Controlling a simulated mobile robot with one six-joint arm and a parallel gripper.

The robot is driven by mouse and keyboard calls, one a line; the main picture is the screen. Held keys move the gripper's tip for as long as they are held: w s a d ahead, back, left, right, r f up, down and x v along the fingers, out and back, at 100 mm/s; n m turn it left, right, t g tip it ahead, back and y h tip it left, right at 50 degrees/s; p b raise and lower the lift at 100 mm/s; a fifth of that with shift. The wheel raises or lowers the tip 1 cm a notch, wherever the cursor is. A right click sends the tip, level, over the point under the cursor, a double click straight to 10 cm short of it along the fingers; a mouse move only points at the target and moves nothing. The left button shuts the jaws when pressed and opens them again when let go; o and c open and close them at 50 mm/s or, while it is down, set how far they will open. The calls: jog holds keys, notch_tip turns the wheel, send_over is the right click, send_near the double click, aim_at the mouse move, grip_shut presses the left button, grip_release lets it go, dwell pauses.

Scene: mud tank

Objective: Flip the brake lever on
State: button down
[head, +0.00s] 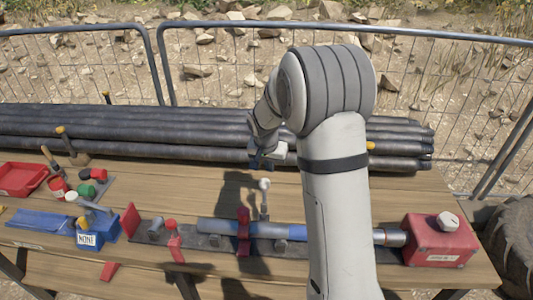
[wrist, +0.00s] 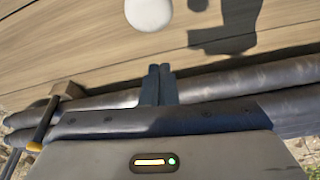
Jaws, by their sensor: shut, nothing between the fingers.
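An upright lever with a pale round knob (head: 264,184) stands by the blue-and-grey pipe in the head view. It looks like the brake lever, but I see no label on it. A pale ball, apparently the same knob, shows at the top edge of the wrist view (wrist: 149,14), with its shadow to the right. My gripper (head: 258,163) is above the table's back part, behind and above the knob. In the wrist view my gripper's dark fingers (wrist: 158,75) are together, empty and apart from the ball. The lever's lower end is partly hidden by the pipe and clamp.
Long dark pipes (head: 120,130) lie along the table's back. A red clamp (head: 243,230) stands on the blue-and-grey pipe (head: 215,226). A red box (head: 440,241) is at right. A blue labelled box (head: 95,230) and a red tray (head: 20,180) are at left.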

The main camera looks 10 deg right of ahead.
aim_at(264, 199)
jog(key=s+a, duration=0.1)
jog(key=s+a+p, duration=0.1)
jog(key=s, duration=0.1)
jog(key=shift+s, duration=0.2)
dwell(0.3)
jog(key=shift+s+f+b, duration=0.1)
jog(key=shift+b, duration=0.3)
